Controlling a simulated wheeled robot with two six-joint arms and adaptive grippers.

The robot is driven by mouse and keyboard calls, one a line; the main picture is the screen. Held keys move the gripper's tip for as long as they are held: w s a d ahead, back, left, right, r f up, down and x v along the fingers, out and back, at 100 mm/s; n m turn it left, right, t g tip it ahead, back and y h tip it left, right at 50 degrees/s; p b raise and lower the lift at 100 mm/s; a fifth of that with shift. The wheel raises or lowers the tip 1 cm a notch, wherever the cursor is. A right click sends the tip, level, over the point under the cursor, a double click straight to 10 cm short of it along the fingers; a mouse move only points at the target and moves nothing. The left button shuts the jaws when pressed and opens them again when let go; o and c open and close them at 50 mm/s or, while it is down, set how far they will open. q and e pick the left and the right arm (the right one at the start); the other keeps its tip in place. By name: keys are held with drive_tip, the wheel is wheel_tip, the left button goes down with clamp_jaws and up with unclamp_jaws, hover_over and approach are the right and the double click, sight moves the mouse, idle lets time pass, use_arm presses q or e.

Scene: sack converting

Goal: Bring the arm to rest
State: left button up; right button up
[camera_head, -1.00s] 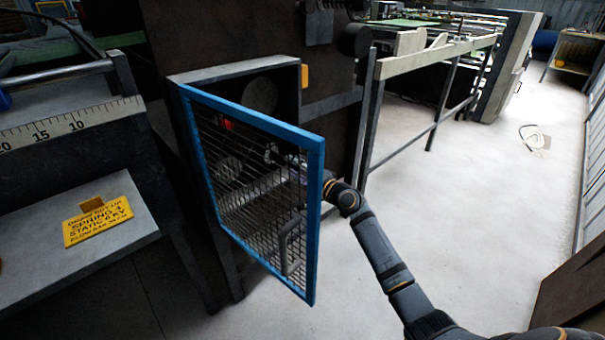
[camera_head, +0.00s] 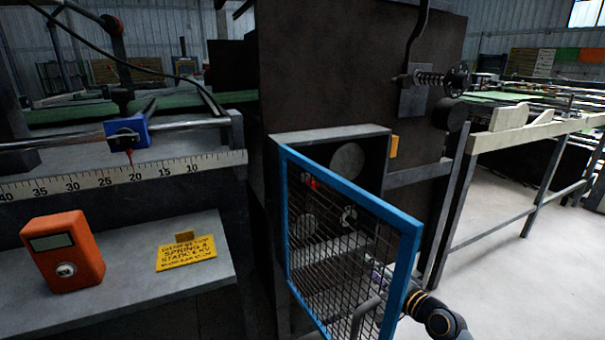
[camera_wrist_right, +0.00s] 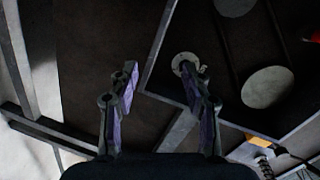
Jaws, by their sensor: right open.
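My right gripper (camera_head: 377,275) shows partly through the wire mesh of a blue-framed guard door (camera_head: 400,262), in front of the open housing. My right wrist comes in from the lower right, past the door's free edge. In the right wrist view the two fingers stand apart with nothing between them, so the gripper (camera_wrist_right: 163,82) is open and empty. Beyond the fingertips are a dark panel and pale round discs (camera_wrist_right: 267,87) of the housing. My left gripper is not in view.
The guard door stands swung out beside my right wrist. A grey shelf (camera_head: 120,312) at left bears an orange meter (camera_head: 64,251) and a yellow sign (camera_head: 186,254). A ruled scale (camera_head: 120,177) runs above it. Pale floor (camera_head: 500,265) is clear at right.

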drive_tip(key=s+a+f+n+g+h, duration=0.2)
drive_tip(key=s+a+f+n+g, duration=0.15)
drive_tip(key=s+f, duration=0.85)
drive_tip(key=s+a+f+n+g+h, duration=0.15)
drive_tip(key=s+f+n+g, duration=0.35)
drive_tip(key=s+f, duration=0.65)
use_arm(q)
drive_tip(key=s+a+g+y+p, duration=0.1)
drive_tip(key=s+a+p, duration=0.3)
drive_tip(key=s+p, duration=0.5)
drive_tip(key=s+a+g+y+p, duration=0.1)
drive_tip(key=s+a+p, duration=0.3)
drive_tip(key=p, duration=1.9)
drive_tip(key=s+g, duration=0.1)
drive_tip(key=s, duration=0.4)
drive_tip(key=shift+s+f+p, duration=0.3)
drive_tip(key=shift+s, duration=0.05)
use_arm(e)
drive_tip(key=s+d+n+g+h, duration=0.1)
drive_tip(key=s+d, duration=0.3)
drive_tip(key=s, duration=1)
drive_tip(key=s+d+g+h, duration=0.2)
drive_tip(key=s+d+g, duration=0.2)
drive_tip(key=s, duration=1)
drive_tip(key=shift+s+d+n+h, duration=0.25)
drive_tip(key=shift+d+n+h, duration=0.1)
drive_tip(key=shift+d, duration=0.25)
